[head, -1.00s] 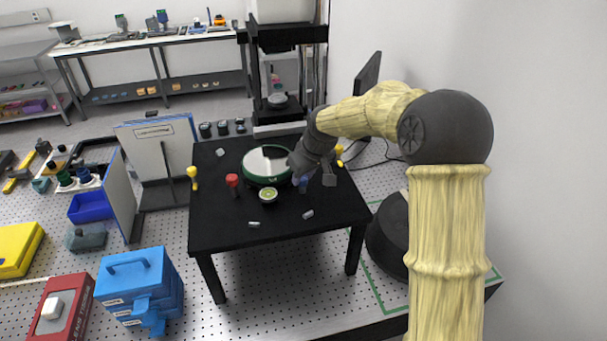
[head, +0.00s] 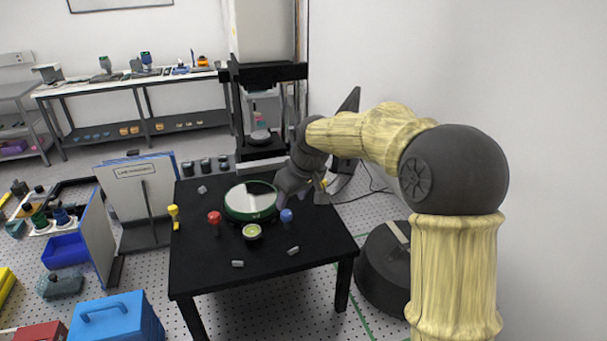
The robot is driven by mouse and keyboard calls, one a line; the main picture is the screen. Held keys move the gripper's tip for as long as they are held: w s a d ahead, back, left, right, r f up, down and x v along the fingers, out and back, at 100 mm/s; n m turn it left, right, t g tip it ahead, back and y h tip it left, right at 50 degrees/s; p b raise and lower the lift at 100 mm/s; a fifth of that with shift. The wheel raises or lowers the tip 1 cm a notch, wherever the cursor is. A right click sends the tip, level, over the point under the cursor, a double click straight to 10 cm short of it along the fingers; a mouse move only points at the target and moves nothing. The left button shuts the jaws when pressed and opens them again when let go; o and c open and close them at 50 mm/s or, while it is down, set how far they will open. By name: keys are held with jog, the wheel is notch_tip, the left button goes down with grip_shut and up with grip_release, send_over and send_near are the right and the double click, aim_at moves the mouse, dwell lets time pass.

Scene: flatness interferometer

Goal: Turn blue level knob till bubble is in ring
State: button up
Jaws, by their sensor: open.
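The blue level knob (head: 287,216) stands upright at the right of the black table, its round top in plain view. The round green bubble level (head: 252,232) lies to its left, near the middle of the table; the bubble and ring are too small to tell apart. My gripper (head: 281,202) is open and empty. It points down just behind and above the blue knob, beside the disc's right edge, and seems apart from the knob. Its fingertips are small and dark, so the exact gap cannot be told.
A large green-rimmed glass disc (head: 249,203) sits behind the level. A red knob (head: 214,218) and a yellow knob (head: 173,212) stand to the left. Small grey pieces (head: 293,251) lie on the black table (head: 205,271), whose front part is mostly clear.

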jog(key=b+v, duration=0.2)
jog(key=v, duration=0.9)
jog(key=shift+r, duration=0.1)
jog(key=s+d+f+m+h, duration=0.1)
jog(key=s+d+f+m, duration=0.1)
jog(key=s+d+f, duration=0.2)
jog(key=s+d+f+m+h, duration=0.1)
jog(key=s+d+f+m, duration=0.2)
jog(key=s+f, duration=0.7)
jog(key=s+d+f+m+g, duration=0.1)
jog(key=s+d+f+m, duration=0.1)
jog(key=s+d+f, duration=0.4)
notch_tip(320, 180, down, 4)
jog(key=shift+s+d+f+m+h+b, duration=0.1)
jog(key=shift+s+d+m+h+b, duration=0.1)
jog(key=shift+s+m+h+b, duration=0.45)
jog(key=shift+s+n+y, duration=0.15)
jog(key=shift+n+y, duration=0.1)
jog(key=shift+c, duration=1.4)
